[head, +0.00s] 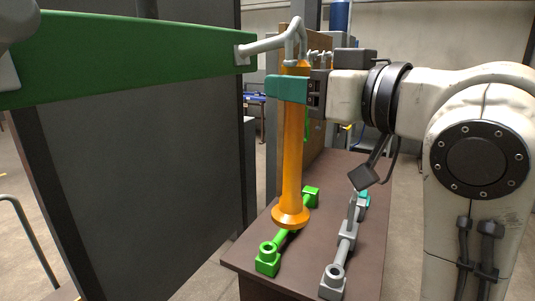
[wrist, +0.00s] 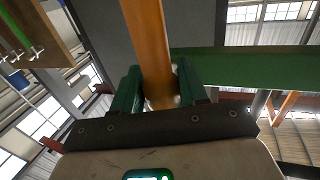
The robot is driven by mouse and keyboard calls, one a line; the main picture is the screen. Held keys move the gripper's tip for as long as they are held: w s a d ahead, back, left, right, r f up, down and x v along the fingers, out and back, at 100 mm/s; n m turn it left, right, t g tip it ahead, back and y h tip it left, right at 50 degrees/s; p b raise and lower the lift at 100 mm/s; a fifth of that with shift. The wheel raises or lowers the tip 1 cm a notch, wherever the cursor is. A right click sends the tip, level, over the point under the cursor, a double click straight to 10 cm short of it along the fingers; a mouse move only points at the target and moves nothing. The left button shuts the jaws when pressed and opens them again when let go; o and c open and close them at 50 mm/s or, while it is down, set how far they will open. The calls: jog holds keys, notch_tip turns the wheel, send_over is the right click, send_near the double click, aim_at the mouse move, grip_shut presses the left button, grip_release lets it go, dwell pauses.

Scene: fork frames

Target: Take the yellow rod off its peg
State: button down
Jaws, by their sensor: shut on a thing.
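The yellow rod (head: 291,160), orange-yellow with a flared lower end, hangs upright above the brown table. Its top is close to a bent grey peg (head: 268,44) on the end of a green beam (head: 120,58). Whether the peg still passes through the rod's top cannot be made out. My gripper (head: 287,89) is shut around the rod's upper part, coming from the right. In the wrist view the rod (wrist: 151,45) runs between the two teal fingers of my gripper (wrist: 158,88), and the green beam (wrist: 250,60) passes behind on the right.
A green fitting (head: 267,258) and a grey fitting (head: 334,278) lie on the brown table (head: 300,260) below. A brown upright board (head: 322,140) with grey hooks stands behind the rod. A large dark panel (head: 130,180) stands at left, below the beam.

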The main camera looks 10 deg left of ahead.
jog(key=shift+s+d+r+p, duration=0.15)
jog(key=shift+s+d, duration=0.35)
jog(key=shift+d, duration=0.8)
jog(key=shift+s+d+f+p, duration=0.15)
jog(key=shift+s+d, duration=0.3)
jog(key=shift+d, duration=0.85)
